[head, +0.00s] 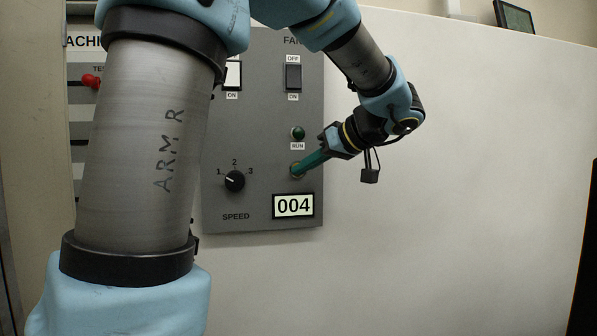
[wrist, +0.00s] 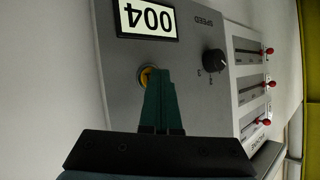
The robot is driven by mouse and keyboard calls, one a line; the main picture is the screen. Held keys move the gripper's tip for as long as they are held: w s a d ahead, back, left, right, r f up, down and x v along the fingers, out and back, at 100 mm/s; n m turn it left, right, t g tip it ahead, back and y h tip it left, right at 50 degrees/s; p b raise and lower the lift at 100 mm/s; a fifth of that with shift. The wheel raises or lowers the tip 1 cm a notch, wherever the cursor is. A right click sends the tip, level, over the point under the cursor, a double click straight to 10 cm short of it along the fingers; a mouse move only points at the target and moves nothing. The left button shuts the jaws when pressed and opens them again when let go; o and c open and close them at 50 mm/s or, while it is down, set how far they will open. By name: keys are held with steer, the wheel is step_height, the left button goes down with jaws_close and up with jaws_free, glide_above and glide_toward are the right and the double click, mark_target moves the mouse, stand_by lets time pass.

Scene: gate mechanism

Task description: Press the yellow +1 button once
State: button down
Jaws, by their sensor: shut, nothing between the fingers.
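The yellow button (wrist: 147,76) sits on the grey control panel (head: 258,120), with part of its yellow face showing in the wrist view beside my fingertips. In the head view my fingers cover nearly all of it. My gripper (head: 300,168) has green fingers that are shut and empty, with their tips at the button; the gripper also shows in the wrist view (wrist: 158,74). I cannot tell whether the tips touch or press the button. The counter display (head: 293,206) below the button reads 004. Any +1 label is not visible.
A black speed knob (head: 235,181) is left of the button. A green RUN lamp (head: 298,133) and a black fan switch (head: 293,77) are above it. Red-handled sliders (wrist: 262,122) are on a neighbouring panel. The wall to the right is clear.

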steer(key=shift+s, duration=0.1)
steer(key=shift+s+d+b, duration=0.1)
steer(key=shift+s+b, duration=0.55)
steer(key=shift+s, duration=0.1)
steer(key=shift+s+d+b, duration=0.2)
steer(key=shift+s+b, duration=0.45)
steer(key=shift+s, duration=0.6)
steer(key=shift+s+d+b, duration=0.15)
steer(key=shift+s+b, duration=0.45)
steer(key=shift+s, duration=0.65)
steer(key=shift+f, duration=0.1)
